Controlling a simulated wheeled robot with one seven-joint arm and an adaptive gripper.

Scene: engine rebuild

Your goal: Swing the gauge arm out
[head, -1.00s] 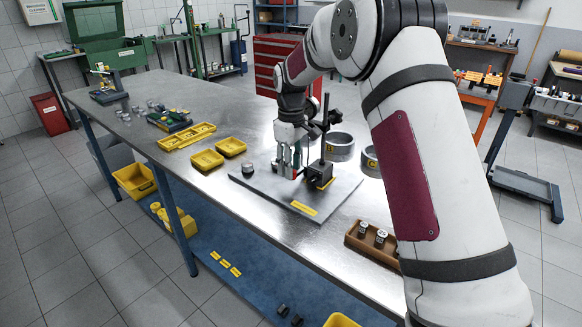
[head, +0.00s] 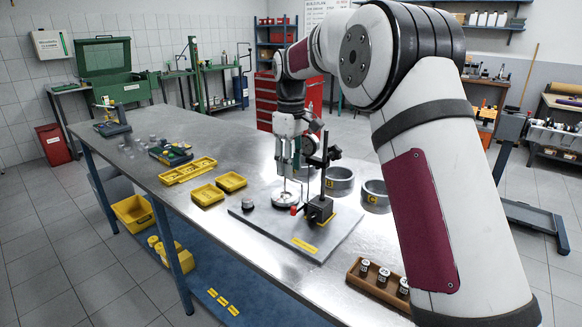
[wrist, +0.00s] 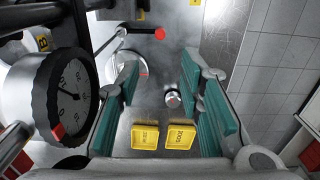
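The gauge stand (head: 319,208) stands on a flat grey plate (head: 262,228), with a black base and an upright post. Its dial gauge (wrist: 68,97) fills the left of the wrist view, close beside my left finger. A thin metal rod with a red end (wrist: 159,34) lies beyond the fingers; the red end also shows low beside the stand in the head view (head: 294,210). A round silver piece (head: 287,199) sits on the plate below my gripper (head: 287,171). My gripper is open, with nothing held between its teal pads. The gauge arm's mounting is partly hidden.
A small cylinder (head: 248,204) stands on the plate's left corner. Yellow trays (head: 207,194) lie to the left and two metal rings (head: 339,181) behind the stand. A wooden holder (head: 375,287) with small parts is at the front right. Bare bench lies between the holder and plate.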

